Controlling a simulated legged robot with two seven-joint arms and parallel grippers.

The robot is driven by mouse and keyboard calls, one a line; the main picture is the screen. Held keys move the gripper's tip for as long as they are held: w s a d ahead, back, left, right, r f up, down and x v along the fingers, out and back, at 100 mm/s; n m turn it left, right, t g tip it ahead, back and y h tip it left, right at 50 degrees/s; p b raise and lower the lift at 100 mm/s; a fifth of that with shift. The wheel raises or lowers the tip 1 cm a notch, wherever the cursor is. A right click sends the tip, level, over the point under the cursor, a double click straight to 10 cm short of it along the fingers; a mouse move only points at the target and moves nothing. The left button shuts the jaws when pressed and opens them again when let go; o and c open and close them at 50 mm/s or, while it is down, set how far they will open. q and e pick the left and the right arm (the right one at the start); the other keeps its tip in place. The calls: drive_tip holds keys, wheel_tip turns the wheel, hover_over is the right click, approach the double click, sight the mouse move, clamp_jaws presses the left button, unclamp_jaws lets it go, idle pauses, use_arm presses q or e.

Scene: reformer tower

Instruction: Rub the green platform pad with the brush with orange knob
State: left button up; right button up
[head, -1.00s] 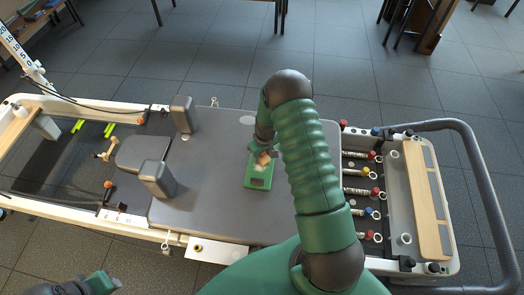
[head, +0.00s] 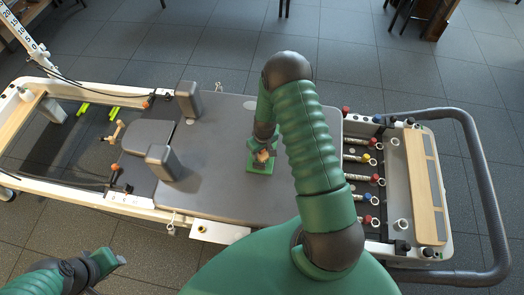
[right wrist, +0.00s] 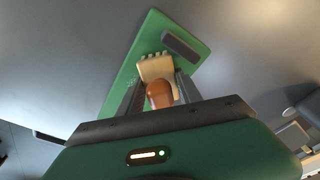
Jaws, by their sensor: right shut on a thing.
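The green platform pad (head: 258,169) lies on the grey carriage bed in the head view, partly hidden by my right gripper. My right gripper (head: 263,148) is over the pad. In the right wrist view, my right gripper (right wrist: 160,88) is shut on the orange knob (right wrist: 159,95) of the brush. The brush's pale wooden head (right wrist: 156,68) is over the green pad (right wrist: 148,30); I cannot tell whether its bristles touch it.
The grey carriage bed (head: 215,185) is mostly clear around the pad. Two upright shoulder blocks (head: 188,99) stand at its left. Several springs with coloured ends (head: 361,178) lie to the right, with a wooden footplate (head: 424,187) and a dark curved bar (head: 487,195) beyond.

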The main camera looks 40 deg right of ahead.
drive_tip(key=shift+w+d+f, duration=0.1)
drive_tip(key=shift+w+d, duration=0.6)
drive_tip(key=shift+d, duration=0.25)
drive_tip(key=shift+w+d+b, duration=0.35)
drive_tip(key=shift+d, duration=0.1)
drive_tip(key=shift+w+d+f+b, duration=0.1)
drive_tip(key=shift+w+d+b, duration=0.7)
drive_tip(key=shift+d, duration=0.25)
drive_tip(key=shift+w+d, duration=0.3)
drive_tip(key=shift+d, duration=0.1)
drive_tip(key=shift+r, duration=0.3)
drive_tip(key=shift+s+a+p, duration=0.15)
drive_tip(key=shift+a+p, duration=0.1)
drive_tip(key=shift+p, duration=0.2)
drive_tip(key=shift+s+a+f+p, duration=0.15)
drive_tip(key=shift+s+a+p, duration=0.6)
drive_tip(key=shift+s+a, duration=0.25)
drive_tip(key=shift+s+a+f, duration=0.1)
drive_tip(key=shift+s+a, duration=0.05)
drive_tip(key=shift+a, duration=0.25)
drive_tip(key=shift+s+a+p, duration=0.85)
drive_tip(key=shift+a+p, duration=0.05)
drive_tip(key=shift+a, duration=0.1)
drive_tip(key=shift+s+a, duration=0.35)
drive_tip(key=shift+a, duration=0.1)
